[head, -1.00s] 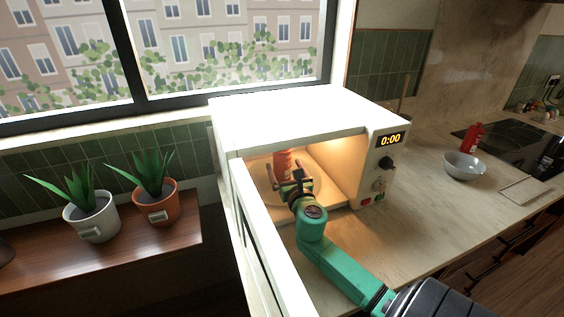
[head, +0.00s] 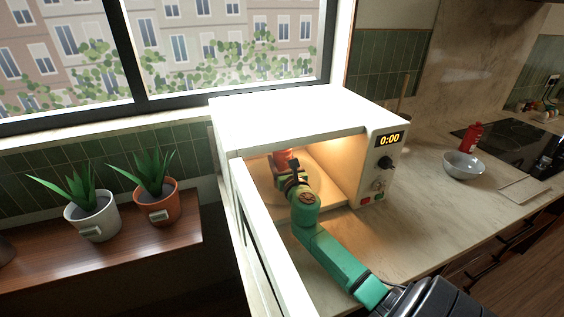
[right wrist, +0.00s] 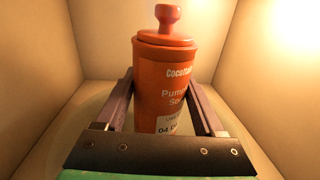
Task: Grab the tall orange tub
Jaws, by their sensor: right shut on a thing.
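The tall orange tub (head: 281,160) stands upright inside the lit microwave (head: 262,108), mostly hidden behind my right gripper in the head view. The right wrist view shows the tub (right wrist: 166,75) with its knobbed lid and a label, between the two fingers. My right gripper (head: 290,171) reaches through the open front of the microwave. The right gripper (right wrist: 165,107) is shut on the tub's sides. My left gripper is not in view.
The open microwave door (head: 262,245) stands left of my right arm. A grey bowl (head: 463,166) and a red bottle (head: 472,136) stand on the counter at right. Two potted plants (head: 93,218) (head: 157,207) stand on the wooden shelf at left.

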